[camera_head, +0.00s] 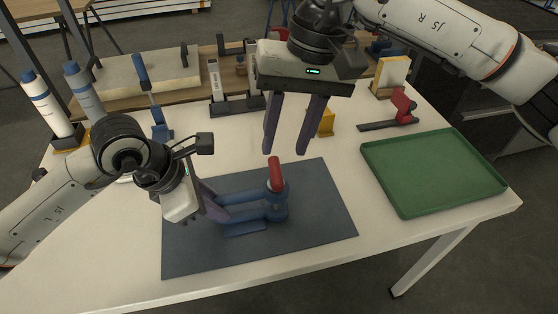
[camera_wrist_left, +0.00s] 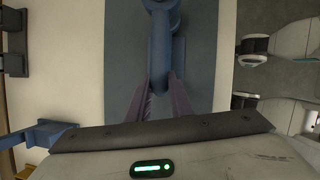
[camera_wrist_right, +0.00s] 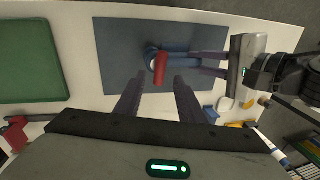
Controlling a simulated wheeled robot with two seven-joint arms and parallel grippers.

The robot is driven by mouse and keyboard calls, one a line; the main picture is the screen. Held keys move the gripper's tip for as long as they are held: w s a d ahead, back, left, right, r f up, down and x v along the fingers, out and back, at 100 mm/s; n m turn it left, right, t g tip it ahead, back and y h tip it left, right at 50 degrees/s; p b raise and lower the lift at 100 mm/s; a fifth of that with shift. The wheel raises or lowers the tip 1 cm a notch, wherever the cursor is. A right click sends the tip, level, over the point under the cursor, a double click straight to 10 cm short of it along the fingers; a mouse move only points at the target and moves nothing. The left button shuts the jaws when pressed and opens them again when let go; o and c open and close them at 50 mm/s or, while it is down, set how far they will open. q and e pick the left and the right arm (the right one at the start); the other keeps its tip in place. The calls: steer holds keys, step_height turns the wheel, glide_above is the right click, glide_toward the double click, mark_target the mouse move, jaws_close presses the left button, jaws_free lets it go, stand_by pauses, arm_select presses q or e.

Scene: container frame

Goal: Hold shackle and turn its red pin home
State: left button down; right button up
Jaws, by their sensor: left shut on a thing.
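The blue shackle (camera_head: 278,207) lies on the dark mat (camera_head: 322,222), its arms reaching left toward my left gripper. Its red pin (camera_head: 275,172) stands up from the ring at its right end; the pin also shows in the right wrist view (camera_wrist_right: 160,68). My left gripper (camera_head: 222,206) is shut on the shackle's left part, seen between its fingers in the left wrist view (camera_wrist_left: 161,85). My right gripper (camera_head: 286,152) is open and empty, pointing down, above and slightly beyond the pin. How deep the pin sits cannot be told.
A green tray (camera_head: 432,208) lies at the right of the table. A red clamp-like tool (camera_head: 402,106) and a yellow block (camera_head: 326,122) stand behind. The table front is clear.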

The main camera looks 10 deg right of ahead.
mark_target(277, 170)
arm_select(q)
steer(key=shift+a+f, duration=0.1)
arm_select(e)
steer(key=f, duration=0.3)
steer(key=a+f, duration=0.1)
steer(key=f, duration=0.2)
steer(key=shift+a, duration=0.15)
steer(key=shift+c, duration=0.5)
jaws_close()
